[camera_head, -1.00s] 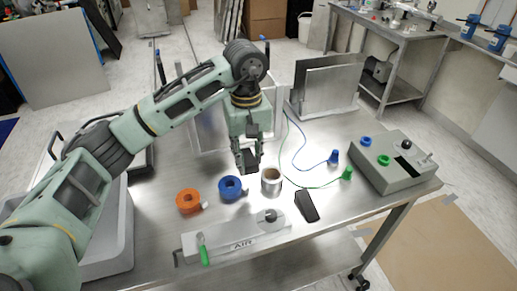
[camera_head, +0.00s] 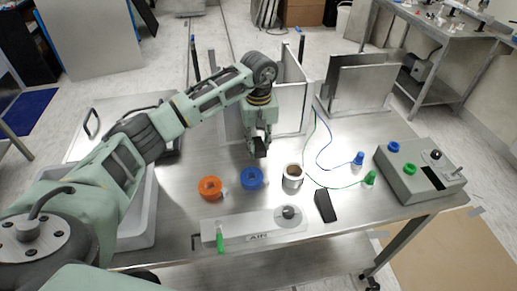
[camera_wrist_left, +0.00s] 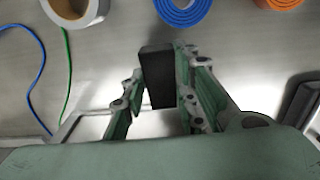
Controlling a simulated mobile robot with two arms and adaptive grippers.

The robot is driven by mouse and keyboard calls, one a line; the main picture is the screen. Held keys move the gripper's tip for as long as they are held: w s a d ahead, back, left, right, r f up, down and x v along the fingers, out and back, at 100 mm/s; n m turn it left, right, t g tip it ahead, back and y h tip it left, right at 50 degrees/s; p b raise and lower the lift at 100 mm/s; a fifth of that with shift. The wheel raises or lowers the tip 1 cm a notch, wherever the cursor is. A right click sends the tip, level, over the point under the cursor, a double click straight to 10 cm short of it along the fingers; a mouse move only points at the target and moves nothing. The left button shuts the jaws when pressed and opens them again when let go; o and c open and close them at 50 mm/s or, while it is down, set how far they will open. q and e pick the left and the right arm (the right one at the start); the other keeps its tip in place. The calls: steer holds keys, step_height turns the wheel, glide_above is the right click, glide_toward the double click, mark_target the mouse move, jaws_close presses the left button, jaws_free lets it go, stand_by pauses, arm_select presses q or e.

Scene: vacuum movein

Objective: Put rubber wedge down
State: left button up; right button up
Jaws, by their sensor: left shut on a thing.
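My left gripper (camera_head: 258,148) is shut on a black rubber wedge. In the left wrist view the wedge (camera_wrist_left: 157,78) sits between the two green fingers (camera_wrist_left: 155,98). The gripper is over the steel table (camera_head: 210,165), behind the blue tape roll (camera_head: 251,180). I cannot tell whether the wedge touches the table. A second black wedge-shaped block (camera_head: 325,206) lies on the table at the right of the silver-and-brown roll (camera_head: 293,176). My right gripper is not in view.
An orange tape roll (camera_head: 209,188) and a long grey AIR fixture (camera_head: 250,228) are near the front. A grey control box (camera_head: 415,172) stands at the right, with blue and green cables beside it. Upright metal panels (camera_head: 292,95) stand at the back.

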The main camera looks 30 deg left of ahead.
mark_target(259, 145)
arm_select(q)
step_height(259, 145, down, 4)
steer(key=shift+r+p, duration=0.1)
steer(key=shift+p, duration=0.65)
steer(key=shift+f+b, duration=0.25)
steer(key=shift+b, duration=0.05)
steer(key=o, duration=1.2)
steer(key=shift+c, duration=0.2)
steer(key=shift+r, duration=0.1)
